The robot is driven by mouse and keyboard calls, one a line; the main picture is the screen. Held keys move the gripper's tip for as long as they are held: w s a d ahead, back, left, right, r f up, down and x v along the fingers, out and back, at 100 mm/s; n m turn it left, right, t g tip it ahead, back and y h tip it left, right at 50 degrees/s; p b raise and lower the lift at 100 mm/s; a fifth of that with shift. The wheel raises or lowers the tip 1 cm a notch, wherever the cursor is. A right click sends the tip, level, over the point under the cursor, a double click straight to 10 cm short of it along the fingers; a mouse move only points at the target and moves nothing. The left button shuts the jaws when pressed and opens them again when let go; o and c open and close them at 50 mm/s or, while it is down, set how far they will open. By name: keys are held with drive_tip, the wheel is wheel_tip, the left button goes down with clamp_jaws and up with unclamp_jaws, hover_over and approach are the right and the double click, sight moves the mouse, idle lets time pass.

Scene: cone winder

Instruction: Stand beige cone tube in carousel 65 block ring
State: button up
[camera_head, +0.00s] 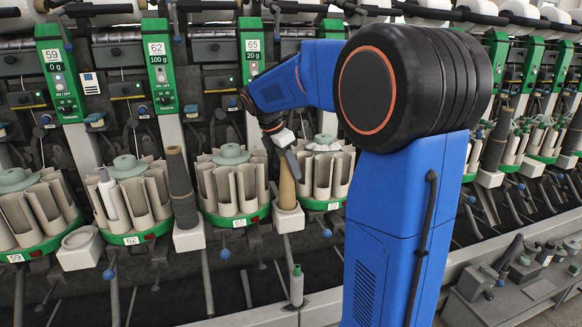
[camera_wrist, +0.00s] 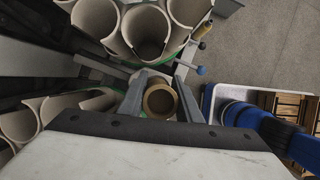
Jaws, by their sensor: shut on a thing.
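The beige cone tube (camera_head: 287,187) is upright, directly over the white block (camera_head: 288,219) just right of carousel 65 (camera_head: 233,188). Its lower end meets the block's top in the head view; I cannot tell whether it rests in the ring or is just above it. My gripper (camera_head: 288,150) is shut on the tube's upper part. In the wrist view the tube's round open end (camera_wrist: 160,101) shows between the two fingers of my gripper (camera_wrist: 160,92). The block's ring is hidden behind the tube.
Another carousel (camera_head: 322,172) is close on the right. A green-tipped grey tube (camera_head: 296,287) stands in front, below the block.

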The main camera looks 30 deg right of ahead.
drive_tip(key=o, duration=1.3)
drive_tip(key=shift+c, duration=0.2)
drive_tip(key=v, duration=1.7)
drive_tip(key=shift+a+r, duration=0.15)
drive_tip(key=s+a+f+m+t+y, duration=0.1)
drive_tip(key=s+a+f+m, duration=0.2)
drive_tip(key=s+f+m, duration=0.2)
drive_tip(key=s+a+f+m+t+y, duration=0.2)
drive_tip(key=s+a+f+m, duration=0.2)
drive_tip(key=s+f, duration=0.7)
drive_tip(key=s+a+f+m+t+y, duration=0.1)
drive_tip(key=s+a+f+m+t, duration=0.1)
drive_tip(key=s+f+m, duration=0.6)
drive_tip(key=s+a, duration=0.1)
drive_tip(key=s, duration=0.5)
drive_tip(key=shift+s+a+f, duration=0.25)
drive_tip(key=shift+a+f, duration=0.1)
drive_tip(key=shift+f, duration=0.05)
